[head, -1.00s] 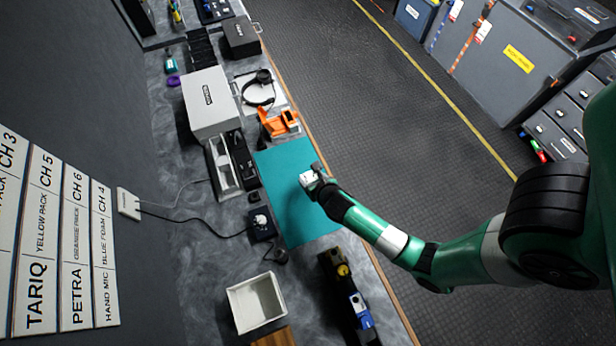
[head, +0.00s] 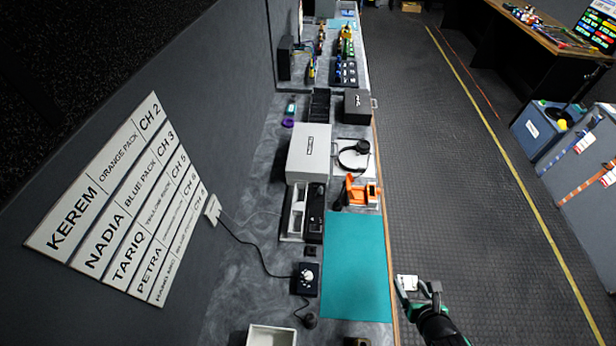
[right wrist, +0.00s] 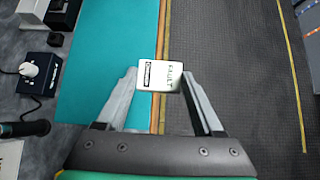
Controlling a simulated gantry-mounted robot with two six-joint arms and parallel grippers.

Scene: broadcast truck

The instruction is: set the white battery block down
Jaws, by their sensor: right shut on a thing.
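The white battery block (right wrist: 158,66), with the printed word FAULT, is between the fingertips of my right gripper (right wrist: 159,77) in the right wrist view. My right gripper is shut on it. In the head view, the block (head: 407,283) and my right gripper (head: 420,289) show at the lower right, just right of the teal mat (head: 356,262) and beside the counter's wooden front edge. The block appears held in the air. My left gripper is not in view.
The teal mat is bare. An orange holder (head: 362,192), headphones (head: 353,156) and a large grey case (head: 309,152) stand beyond it. A knob box (head: 306,279) is left of the mat, and a white bin (head: 271,336) nearer. Dark floor lies right.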

